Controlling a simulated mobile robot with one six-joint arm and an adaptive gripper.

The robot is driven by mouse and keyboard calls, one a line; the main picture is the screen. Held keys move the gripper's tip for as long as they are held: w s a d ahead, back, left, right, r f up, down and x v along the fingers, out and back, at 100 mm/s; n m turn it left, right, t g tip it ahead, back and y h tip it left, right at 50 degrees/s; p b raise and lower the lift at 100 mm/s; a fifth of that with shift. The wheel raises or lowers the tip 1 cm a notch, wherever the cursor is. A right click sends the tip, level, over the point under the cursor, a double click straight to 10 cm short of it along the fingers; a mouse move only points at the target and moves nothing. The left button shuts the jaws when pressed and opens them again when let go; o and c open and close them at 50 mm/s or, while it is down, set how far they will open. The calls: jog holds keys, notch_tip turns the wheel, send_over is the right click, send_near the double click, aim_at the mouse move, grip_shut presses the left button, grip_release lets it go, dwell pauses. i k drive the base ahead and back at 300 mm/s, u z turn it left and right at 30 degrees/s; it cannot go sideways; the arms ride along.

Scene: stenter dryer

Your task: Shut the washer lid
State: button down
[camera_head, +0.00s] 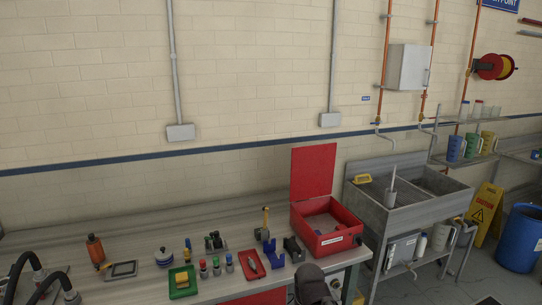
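The red washer (345,241) is an open box at the right end of the workbench, with a white label on its front. Its red lid (313,171) stands open, nearly upright, at the back of the box against the wall side. The inside of the box is visible and looks pale. A dark grey rounded part, which looks like my arm, shows at the bottom edge in front of the washer. My gripper itself cannot be made out, and no contact with the lid is seen.
The workbench (60,232) holds a green tray (183,289), a red tray (245,272), several small bottles and a blue holder (273,258) left of the washer. A grey sink (405,214) stands close on the right. The space above the washer box looks clear.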

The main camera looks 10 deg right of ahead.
aim_at(313, 168)
jog(key=u, duration=0.25)
jog(key=k, duration=0.75)
jog(key=u, duration=0.7)
jog(key=i, duration=1.4)
jog(key=z, duration=0.75)
jog(key=i, duration=0.8)
jog(key=z, duration=0.45)
